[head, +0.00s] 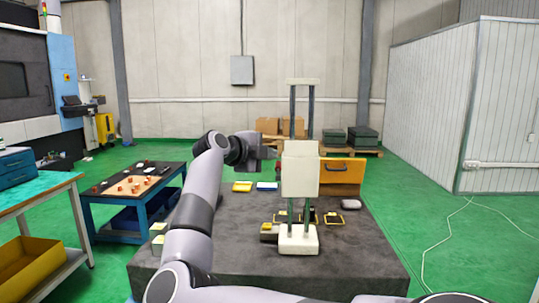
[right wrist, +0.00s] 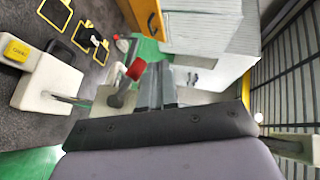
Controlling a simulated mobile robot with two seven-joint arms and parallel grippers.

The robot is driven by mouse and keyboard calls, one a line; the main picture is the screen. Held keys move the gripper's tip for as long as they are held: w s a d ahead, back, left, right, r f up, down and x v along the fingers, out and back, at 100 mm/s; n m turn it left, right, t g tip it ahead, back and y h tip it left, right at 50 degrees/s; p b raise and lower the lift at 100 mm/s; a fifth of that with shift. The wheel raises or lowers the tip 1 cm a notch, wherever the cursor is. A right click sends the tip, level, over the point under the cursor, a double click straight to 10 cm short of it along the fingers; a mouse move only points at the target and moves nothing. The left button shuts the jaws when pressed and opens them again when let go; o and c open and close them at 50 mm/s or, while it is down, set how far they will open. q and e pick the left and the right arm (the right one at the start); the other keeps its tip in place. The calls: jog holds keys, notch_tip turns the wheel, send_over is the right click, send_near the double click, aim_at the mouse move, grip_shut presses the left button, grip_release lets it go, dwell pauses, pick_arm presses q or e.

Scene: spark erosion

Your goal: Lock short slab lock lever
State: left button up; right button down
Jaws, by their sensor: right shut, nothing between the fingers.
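The fixture has a cream slab (head: 300,178) on two upright posts above a white base (head: 298,240). In the right wrist view the slab (right wrist: 98,108) shows sideways, with a red-tipped lever (right wrist: 136,69) at its face. The lever does not show clearly in the head view. My right gripper (head: 271,153) is at the slab's upper left side, pointing right. In the right wrist view its grey fingers (right wrist: 158,85) are shut and empty, close beside the lever; whether they touch it I cannot tell. My left gripper is not in view.
The fixture stands on a dark grey platform (head: 365,255). An orange panel (head: 345,178) is behind it to the right. Yellow-framed pads and a yellow-topped block (right wrist: 17,50) lie near the base. A blue-framed table (head: 92,208) stands left. The platform's right front is clear.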

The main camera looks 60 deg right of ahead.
jog(key=w+a+r, duration=0.4)
jog(key=a+r, duration=0.3)
jog(key=r, duration=0.3)
jog(key=shift+w+a+p, duration=0.2)
jog(key=shift+w+p, duration=0.1)
jog(key=shift+p, duration=0.05)
